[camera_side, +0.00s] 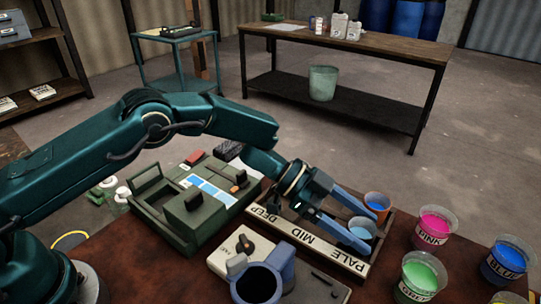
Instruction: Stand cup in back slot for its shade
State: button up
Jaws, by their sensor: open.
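A wooden rack (318,247) lettered DEEP, MID and PALE along its front board stands in the middle of the table. A clear cup of light blue liquid (361,230) stands at its right end, by the PALE lettering. An orange-rimmed cup with darker blue liquid (377,202) is behind it, also at the right end. My gripper (375,227) is open, its two blue fingers reaching over the rack on either side of the light blue cup. I cannot tell whether they touch it. My gripper and wrist hide part of the rack's slots.
Vats of pink (436,222), green (420,273) and blue (505,258) liquid stand right of the rack. A dark blue-grey vessel (262,283) on a cream base is in front. A green machine (195,215) stands to the left.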

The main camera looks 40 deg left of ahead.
jog(key=v, duration=1.1)
jog(key=w+a+r+n+t+y, duration=0.2)
jog(key=w+a+r+n+t, duration=0.1)
jog(key=r+t, duration=0.25)
jog(key=w+a+r+n+t+y, duration=0.2)
jog(key=w+a+r+t, duration=0.15)
jog(key=r, duration=0.35)
jog(key=s+a+r+n+t+y, duration=0.35)
jog(key=a+n+y, duration=0.3)
jog(key=a, duration=0.25)
jog(key=s+a+f+n+g+y, duration=0.1)
jog(key=s+a+n+g+y, duration=0.1)
jog(key=s, duration=0.4)
jog(key=s+a+f+n+g+y, duration=0.2)
jog(key=s+g, duration=0.1)
jog(key=s, duration=0.2)
jog(key=s+d+f+g+h, duration=0.2)
jog(key=s+d+f+g, duration=0.1)
jog(key=s, duration=1)
notch_tip(320, 180, down, 2)
jog(key=shift+s+f+g, duration=0.15)
jog(key=shift+f+g, duration=0.05)
jog(key=shift+g, duration=0.45)
jog(key=shift+d, duration=0.1)
